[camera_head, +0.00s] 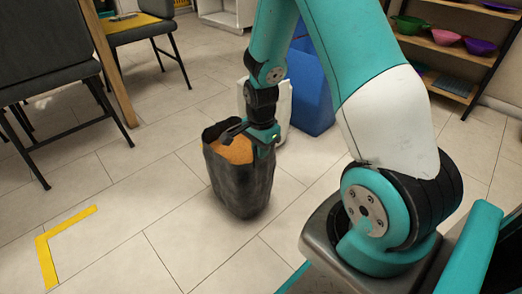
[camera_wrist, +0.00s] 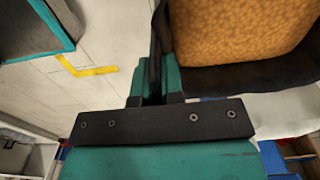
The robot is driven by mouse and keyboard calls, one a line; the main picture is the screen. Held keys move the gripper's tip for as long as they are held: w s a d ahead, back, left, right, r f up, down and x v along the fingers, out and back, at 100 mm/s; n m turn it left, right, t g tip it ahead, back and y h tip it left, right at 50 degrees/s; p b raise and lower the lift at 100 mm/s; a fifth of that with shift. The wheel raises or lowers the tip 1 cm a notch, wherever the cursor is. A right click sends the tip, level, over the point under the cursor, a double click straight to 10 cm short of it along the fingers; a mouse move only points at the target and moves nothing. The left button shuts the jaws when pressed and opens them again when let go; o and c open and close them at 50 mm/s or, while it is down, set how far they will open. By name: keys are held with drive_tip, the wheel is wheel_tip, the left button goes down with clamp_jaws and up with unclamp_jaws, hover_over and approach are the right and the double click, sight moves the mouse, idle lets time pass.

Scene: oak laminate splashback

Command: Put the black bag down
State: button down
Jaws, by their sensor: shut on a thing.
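The black bag (camera_head: 240,185) is upright with its top open, and orange-brown contents show inside. My gripper (camera_head: 250,132) is shut on the bag's upper rim at its back right side. In the wrist view the bag's dark rim (camera_wrist: 230,78) and grainy contents fill the upper right, with my gripper (camera_wrist: 155,85) at the rim's left part. The bag's bottom is near the tiled floor in the head view; I cannot tell if it touches.
A yellow corner mark (camera_head: 62,240) is on the floor at the lower left. A blue bin (camera_head: 312,90) and a white container (camera_head: 283,105) stand behind my gripper. Dark chairs (camera_head: 50,70) stand at the left, shelves with bowls (camera_head: 445,37) at the upper right. Floor left of the bag is clear.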

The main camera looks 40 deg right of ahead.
drive_tip(key=shift+f, duration=0.1)
drive_tip(key=c, duration=1.2)
unclamp_jaws()
drive_tip(key=shift+c, duration=0.2)
wheel_tip(320, 180, up, 12)
drive_tip(key=p, duration=0.7)
drive_tip(key=a+r+n+y, duration=0.1)
drive_tip(key=a+r+n, duration=0.5)
drive_tip(key=a+r, duration=0.15)
drive_tip(key=s+a+r+n+y, duration=0.1)
drive_tip(key=s+a+r+n, duration=0.5)
drive_tip(key=s+a+n, duration=0.2)
drive_tip(key=s+a+r+n+y, duration=0.2)
drive_tip(key=s+a+r+n, duration=0.4)
drive_tip(key=s+a+n, duration=0.2)
drive_tip(key=s+n, duration=0.1)
drive_tip(key=n, duration=0.1)
drive_tip(key=shift+s+n, duration=0.3)
drive_tip(key=shift+n, duration=0.1)
